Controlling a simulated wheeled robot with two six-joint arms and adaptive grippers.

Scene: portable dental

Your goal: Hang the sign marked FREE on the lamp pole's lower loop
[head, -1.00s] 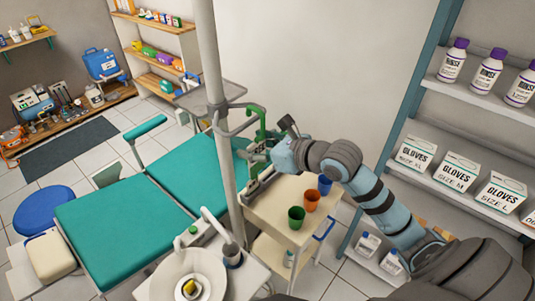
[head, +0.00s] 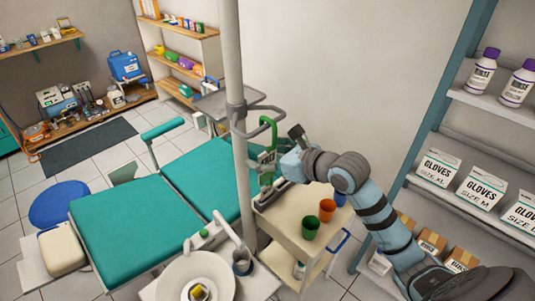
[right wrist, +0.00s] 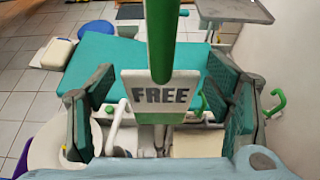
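The white sign marked FREE (right wrist: 160,95) is between the two fingers of my right gripper (right wrist: 160,102) in the right wrist view, which close on its side edges. Its green hook (head: 268,130) rises above the gripper. In the head view my right gripper (head: 269,163) is just right of the lamp pole (head: 240,165), above the trolley. A grey loop (head: 270,107) sticks out from the pole near the hook's top. Hook and loop overlap in the picture; I cannot tell whether they touch. My left gripper is not in view.
The trolley (head: 286,222) carries a green cup (head: 310,228), an orange cup (head: 327,210) and a blue cup. A grey tray (head: 225,100) is on the pole above. The teal dental chair (head: 135,225) lies left; shelves with glove boxes stand right.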

